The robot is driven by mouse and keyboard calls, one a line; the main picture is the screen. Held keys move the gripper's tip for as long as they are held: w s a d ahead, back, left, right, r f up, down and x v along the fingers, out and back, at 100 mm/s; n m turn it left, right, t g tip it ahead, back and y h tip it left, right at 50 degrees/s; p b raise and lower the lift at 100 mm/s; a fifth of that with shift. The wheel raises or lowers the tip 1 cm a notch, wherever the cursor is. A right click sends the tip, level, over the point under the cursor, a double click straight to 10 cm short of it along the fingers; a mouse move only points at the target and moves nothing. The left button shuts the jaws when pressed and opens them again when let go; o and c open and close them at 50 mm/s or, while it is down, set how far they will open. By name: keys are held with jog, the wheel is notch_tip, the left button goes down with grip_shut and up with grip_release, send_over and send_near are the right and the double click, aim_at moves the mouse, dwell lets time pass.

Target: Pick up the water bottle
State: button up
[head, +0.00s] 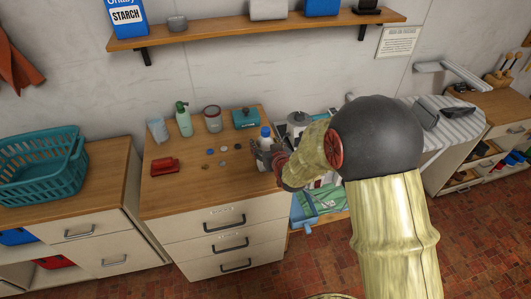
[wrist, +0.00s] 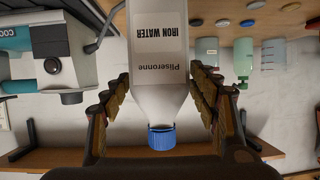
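The water bottle (wrist: 160,70) is white with a blue cap and a label reading "IRON WATER". The wrist view shows it upside down between the two fingers of my gripper (wrist: 160,82). The finger pads lie at either side of it with narrow gaps, so the gripper looks open around it. In the head view, the bottle's upper part (head: 265,140) shows at the right end of the drawer cabinet top (head: 190,195). My gripper (head: 262,157) is right at it, and hides its lower part.
A green pump bottle (head: 184,122), a clear cup (head: 158,130), a grey-lidded jar (head: 213,122), a teal box (head: 245,118) and a red object (head: 165,166) share the cabinet top. A wall shelf (head: 250,28) hangs above. The front of the top is clear.

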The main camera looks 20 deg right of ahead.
jog(key=c, duration=1.3)
jog(key=shift+o, duration=0.2)
